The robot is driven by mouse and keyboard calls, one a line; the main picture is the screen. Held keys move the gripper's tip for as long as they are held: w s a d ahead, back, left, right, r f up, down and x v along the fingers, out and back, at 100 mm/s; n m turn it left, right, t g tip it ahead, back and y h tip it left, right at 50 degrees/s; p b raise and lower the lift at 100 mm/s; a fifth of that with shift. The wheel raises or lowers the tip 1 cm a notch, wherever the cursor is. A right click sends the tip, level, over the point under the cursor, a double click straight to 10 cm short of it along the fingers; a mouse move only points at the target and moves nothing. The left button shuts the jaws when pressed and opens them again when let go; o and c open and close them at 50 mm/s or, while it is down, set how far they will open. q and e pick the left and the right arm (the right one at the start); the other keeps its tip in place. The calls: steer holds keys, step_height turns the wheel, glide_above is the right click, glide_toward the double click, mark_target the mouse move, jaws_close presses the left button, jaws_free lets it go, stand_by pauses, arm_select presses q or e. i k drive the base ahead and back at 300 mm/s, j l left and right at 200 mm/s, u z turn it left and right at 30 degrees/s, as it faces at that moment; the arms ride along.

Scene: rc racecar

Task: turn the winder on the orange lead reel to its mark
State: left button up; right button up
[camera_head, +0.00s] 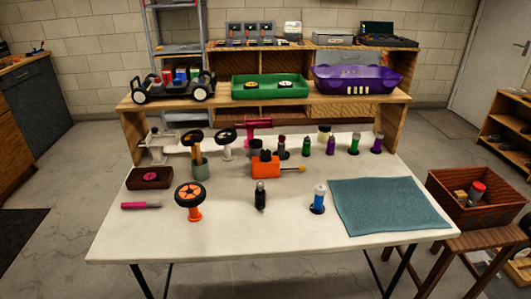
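A round piece with a black rim and orange centre stands on an orange post and foot; it looks like the orange lead reel (194,212). Its wheel-like top, which may be the winder (189,193), faces up and towards me. It stands upright at the left front of the white table. I cannot make out a mark on it. An orange block (265,173) with a black top and a yellow-orange handle on its right side stands near the table's middle; I cannot tell if it belongs to the reel. Neither of my grippers is in view.
A pink-handled tool (140,205) and a dark tray (149,178) lie left of the reel. Two similar wheel-topped stands are behind it. The front table strip is clear.

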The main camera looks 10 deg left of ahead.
mark_target(264, 154)
steer(key=i+u, duration=0.35)
steer(key=i, duration=0.65)
